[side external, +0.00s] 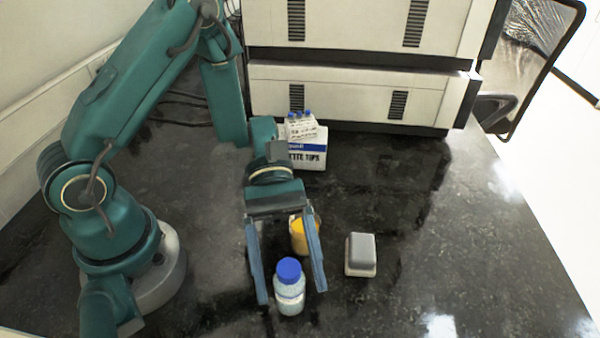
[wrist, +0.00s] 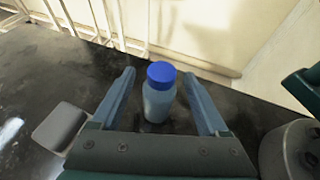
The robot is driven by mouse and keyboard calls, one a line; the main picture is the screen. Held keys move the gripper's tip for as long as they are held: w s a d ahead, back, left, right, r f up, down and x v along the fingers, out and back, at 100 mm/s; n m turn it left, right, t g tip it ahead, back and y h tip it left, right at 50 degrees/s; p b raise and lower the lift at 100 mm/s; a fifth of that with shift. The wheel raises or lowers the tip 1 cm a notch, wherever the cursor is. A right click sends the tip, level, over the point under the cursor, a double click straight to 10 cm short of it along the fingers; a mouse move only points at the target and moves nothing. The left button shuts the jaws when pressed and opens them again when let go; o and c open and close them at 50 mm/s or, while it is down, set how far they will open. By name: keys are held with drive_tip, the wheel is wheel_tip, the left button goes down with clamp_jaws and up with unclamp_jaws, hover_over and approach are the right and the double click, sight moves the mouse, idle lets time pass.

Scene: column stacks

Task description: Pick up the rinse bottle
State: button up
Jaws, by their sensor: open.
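The rinse bottle (side external: 290,291), a pale blue bottle with a blue cap, stands upright on the dark bench in the side view. It also shows in the wrist view (wrist: 158,98), upright between the fingers. My gripper (side external: 292,297) is open, with one finger on each side of the bottle. In the wrist view my gripper (wrist: 160,80) shows a gap between each finger and the bottle. The bottle's lower part is visible in both views.
A yellow-filled container (side external: 299,238) stands behind the fingers, partly hidden. A grey box-like item (side external: 361,254) sits to the right; it also shows in the wrist view (wrist: 60,127). A tips box (side external: 309,157) stands further back, before stacked white units (side external: 350,95).

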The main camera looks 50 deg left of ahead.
sight(292, 289)
drive_tip(key=shift+x, duration=1.75)
clamp_jaws()
